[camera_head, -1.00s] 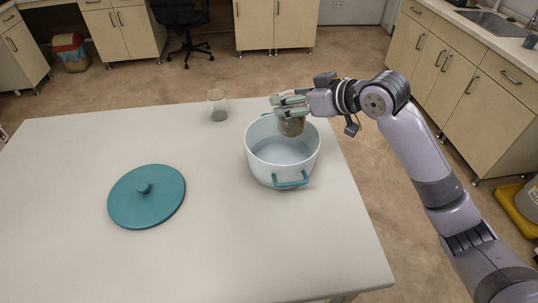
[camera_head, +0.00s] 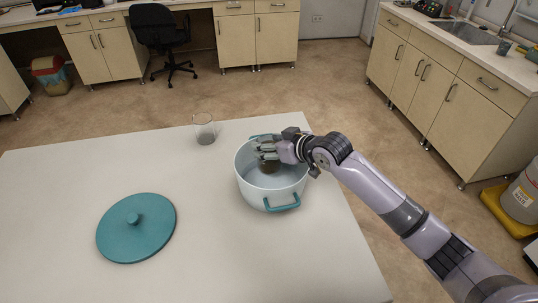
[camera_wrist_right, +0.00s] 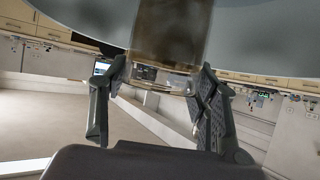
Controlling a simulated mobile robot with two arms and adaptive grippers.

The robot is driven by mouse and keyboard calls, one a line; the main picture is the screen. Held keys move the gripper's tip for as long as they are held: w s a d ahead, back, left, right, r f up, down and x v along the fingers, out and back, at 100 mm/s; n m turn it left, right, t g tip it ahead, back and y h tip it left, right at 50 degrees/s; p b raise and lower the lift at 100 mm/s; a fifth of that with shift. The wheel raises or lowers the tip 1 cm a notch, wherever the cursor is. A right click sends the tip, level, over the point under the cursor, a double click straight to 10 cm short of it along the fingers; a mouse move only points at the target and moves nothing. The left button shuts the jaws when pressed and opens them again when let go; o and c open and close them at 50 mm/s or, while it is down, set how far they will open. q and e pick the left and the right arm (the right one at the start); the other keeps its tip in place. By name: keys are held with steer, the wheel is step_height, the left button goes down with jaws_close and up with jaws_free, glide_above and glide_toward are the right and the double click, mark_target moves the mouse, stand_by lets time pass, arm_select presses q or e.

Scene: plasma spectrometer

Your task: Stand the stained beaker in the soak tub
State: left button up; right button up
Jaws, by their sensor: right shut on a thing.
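The soak tub (camera_head: 247,190) is a white pot with teal handles near the table's far right part, and it has no lid on. My right gripper (camera_head: 267,154) is at the tub's mouth, shut on the stained beaker (camera_head: 269,167). The brownish beaker hangs inside the tub below the rim, partly hidden by the fingers. In the right wrist view the brown-tinted glass beaker (camera_wrist_right: 168,35) shows between the two fingers (camera_wrist_right: 157,100). I cannot tell whether its base touches the tub floor. My left gripper is not in view.
A clear glass beaker (camera_head: 205,129) stands on the table left of the tub, near the far edge. A round teal lid (camera_head: 136,229) lies at the left. The table (camera_head: 215,250) is bare in front of the tub.

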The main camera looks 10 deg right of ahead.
step_height(320, 180, down, 5)
steer(key=shift+r+p, duration=0.1)
steer(key=shift+p, duration=0.2)
steer(key=shift+f, duration=0.25)
steer(key=shift+f, duration=0.1)
steer(key=o, duration=1.6)
steer(key=shift+c, duration=0.2)
